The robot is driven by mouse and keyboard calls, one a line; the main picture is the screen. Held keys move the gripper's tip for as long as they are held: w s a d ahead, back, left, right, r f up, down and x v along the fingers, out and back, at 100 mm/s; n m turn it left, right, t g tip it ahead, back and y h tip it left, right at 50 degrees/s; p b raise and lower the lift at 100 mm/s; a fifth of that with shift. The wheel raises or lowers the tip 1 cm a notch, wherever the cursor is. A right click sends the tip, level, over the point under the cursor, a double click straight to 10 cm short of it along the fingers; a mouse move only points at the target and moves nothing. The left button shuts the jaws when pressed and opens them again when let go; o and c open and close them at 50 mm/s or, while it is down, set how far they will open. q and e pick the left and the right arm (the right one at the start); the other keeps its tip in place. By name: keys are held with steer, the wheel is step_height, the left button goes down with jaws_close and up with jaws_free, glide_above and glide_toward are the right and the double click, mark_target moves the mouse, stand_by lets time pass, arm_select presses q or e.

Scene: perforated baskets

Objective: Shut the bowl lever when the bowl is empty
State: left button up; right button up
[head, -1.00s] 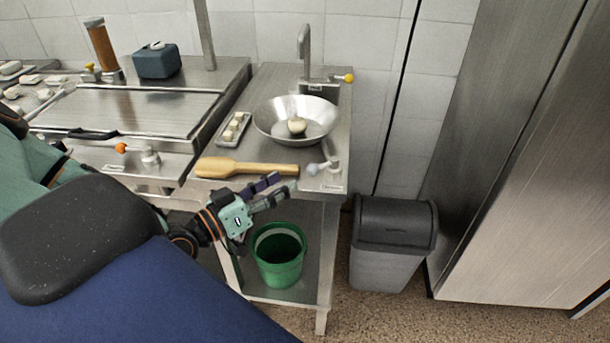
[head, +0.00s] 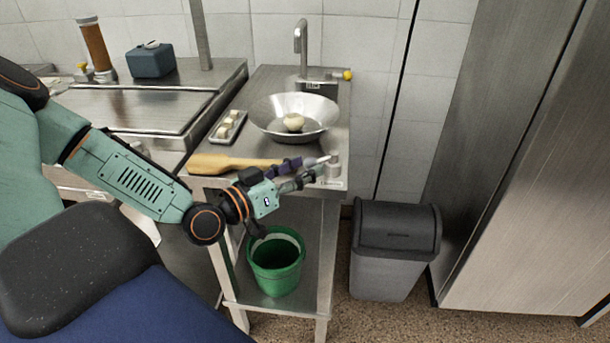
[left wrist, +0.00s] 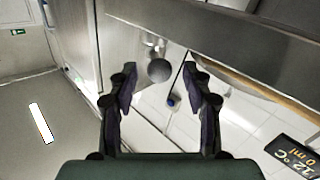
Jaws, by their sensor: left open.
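The steel bowl (head: 270,112) stands on the counter in the head view, with a pale round lump (head: 293,122) inside it. The bowl lever (head: 333,167) stands at the counter's front right corner, partly hidden by my left fingers. Its grey ball knob (left wrist: 159,70) shows in the left wrist view, ahead and between the fingertips. My left gripper (head: 309,170) is open at the counter's front edge, close to the lever; whether it touches cannot be told. The left wrist view (left wrist: 160,82) shows both fingers apart with nothing held. My right gripper is not in view.
A wooden paddle (head: 225,162) lies on the counter behind my left gripper. A small tray (head: 238,127) of pale pieces is left of the bowl. A tap (head: 301,45) rises behind the bowl. A green bucket (head: 276,277) is below; a grey bin (head: 393,275) stands right.

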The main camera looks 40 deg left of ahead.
arm_select(q)
steer(key=shift+w+d+b, duration=0.2)
steer(key=shift+w+b, duration=0.2)
steer(key=shift+w, duration=0.25)
steer(key=shift+c, duration=0.2)
jaws_close()
